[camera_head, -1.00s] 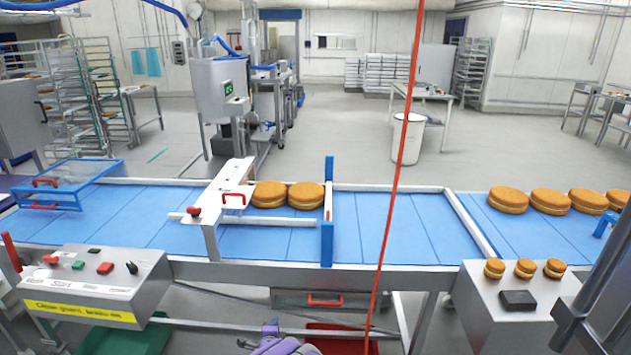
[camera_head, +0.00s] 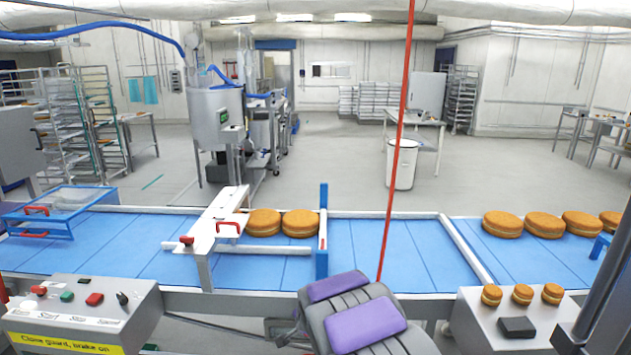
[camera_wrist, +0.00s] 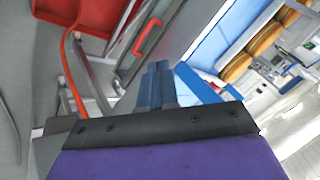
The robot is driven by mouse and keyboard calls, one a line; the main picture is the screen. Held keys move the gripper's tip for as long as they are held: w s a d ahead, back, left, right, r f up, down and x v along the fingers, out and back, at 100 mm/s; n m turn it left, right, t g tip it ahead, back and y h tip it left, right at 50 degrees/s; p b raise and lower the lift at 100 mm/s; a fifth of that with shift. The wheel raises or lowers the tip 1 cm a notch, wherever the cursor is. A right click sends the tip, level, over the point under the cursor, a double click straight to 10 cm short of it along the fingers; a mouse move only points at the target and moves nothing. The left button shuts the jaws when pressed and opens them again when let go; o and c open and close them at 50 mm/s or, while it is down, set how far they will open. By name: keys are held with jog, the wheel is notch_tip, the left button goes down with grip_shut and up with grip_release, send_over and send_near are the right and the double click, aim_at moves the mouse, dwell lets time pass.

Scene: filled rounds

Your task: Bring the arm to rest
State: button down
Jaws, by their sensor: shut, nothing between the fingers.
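My arm (camera_head: 355,318), grey with purple pads, rises at the bottom centre of the head view, in front of the conveyor's near edge. In the wrist view my gripper (camera_wrist: 158,68) shows as two blue-grey fingers side by side, shut and empty. Its fingertips point toward a grey drawer front with a red handle (camera_wrist: 149,36). I cannot clearly make out the fingertips in the head view.
The blue conveyor (camera_head: 370,250) crosses ahead, carrying filled rounds (camera_head: 300,223) by a blue post (camera_head: 323,230). A taut red cord (camera_head: 395,150) hangs just behind my arm. Control boxes stand left (camera_head: 85,310) and right (camera_head: 560,310). A red bin (camera_wrist: 95,12) shows in the wrist view.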

jog(key=s+d+r+n+g, duration=0.2)
jog(key=s+d+r, duration=0.15)
jog(key=s, duration=0.45)
jog(key=s+d+r+n+g, duration=0.1)
jog(key=s+d+r, duration=0.25)
jog(key=s, duration=0.45)
jog(key=s+d+r+n+g, duration=0.2)
jog(key=s+d+r, duration=0.15)
jog(key=s, duration=0.45)
jog(key=s+d+r+n+g, duration=0.1)
jog(key=s+d+n+g, duration=0.1)
jog(key=s, duration=1)
jog(key=s+d+r+n+g+h, duration=0.1)
jog(key=s+d+g, duration=0.1)
jog(key=s, duration=1.1)
jog(key=shift+s+d+r+n, duration=0.25)
jog(key=shift+d+r+n, duration=0.15)
jog(key=shift+d, duration=0.3)
